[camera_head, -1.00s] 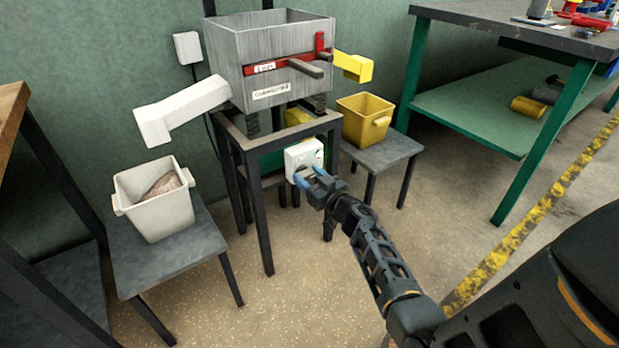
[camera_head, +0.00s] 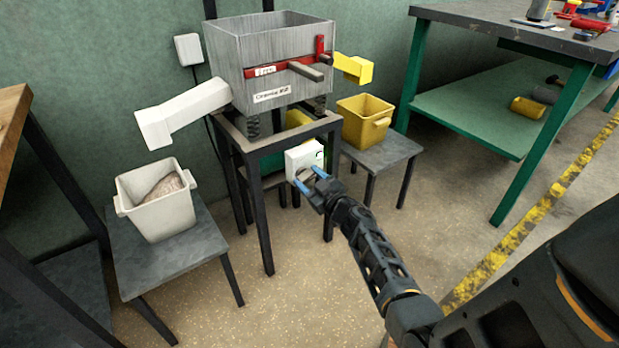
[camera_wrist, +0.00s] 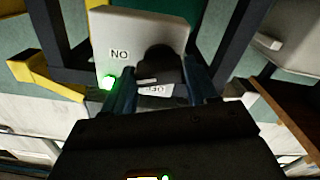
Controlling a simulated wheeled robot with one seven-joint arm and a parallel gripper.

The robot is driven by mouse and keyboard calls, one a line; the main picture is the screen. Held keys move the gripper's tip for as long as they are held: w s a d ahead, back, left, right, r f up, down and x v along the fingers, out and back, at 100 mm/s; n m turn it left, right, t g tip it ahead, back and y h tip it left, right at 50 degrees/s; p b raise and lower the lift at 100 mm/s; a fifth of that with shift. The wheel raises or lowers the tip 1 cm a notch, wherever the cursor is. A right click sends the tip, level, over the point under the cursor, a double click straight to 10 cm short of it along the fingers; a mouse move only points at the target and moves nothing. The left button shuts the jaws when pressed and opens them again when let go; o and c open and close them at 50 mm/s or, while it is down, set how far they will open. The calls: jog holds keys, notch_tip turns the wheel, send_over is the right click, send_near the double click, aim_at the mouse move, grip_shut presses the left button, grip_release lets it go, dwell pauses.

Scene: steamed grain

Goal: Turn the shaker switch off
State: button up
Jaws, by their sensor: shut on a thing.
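The shaker switch is a white box (camera_head: 304,157) on the front of the dark stand, below the shaker; it also shows in the wrist view (camera_wrist: 110,30). In the wrist view it has a dark knob (camera_wrist: 158,62), a label that reads "NO" (ON upside down), a second label by the fingers that looks like OFF upside down, and a lit green lamp (camera_wrist: 107,83). My gripper (camera_head: 310,180) is at the front of the box, its blue fingers on either side of the knob and shut on it. The knob's grip is partly hidden by the fingers.
The grey shaker hopper (camera_head: 270,60) stands on springs on the dark stand (camera_head: 265,215). A white bin (camera_head: 160,215) holding a sack-like lump is at left, a yellow bin (camera_head: 365,125) at right. A green workbench (camera_head: 500,110) is farther right. The floor in front is clear.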

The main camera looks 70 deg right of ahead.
jog(key=n, duration=0.3)
jog(key=shift+a+n, duration=0.1)
jog(key=shift+n, duration=0.3)
jog(key=n, duration=0.3)
jog(key=shift+f+n, duration=0.1)
jog(key=shift+n, duration=0.2)
jog(key=n+b, duration=0.1)
jog(key=n, duration=0.5)
jog(key=shift+w+a+f+n+b, duration=0.1)
jog(key=shift+n+b, duration=0.2)
jog(key=shift+b, duration=0.1)
jog(key=o, duration=1)
jog(key=shift+c, duration=0.2)
jog(key=p+v, duration=0.1)
jog(key=v, duration=0.7)
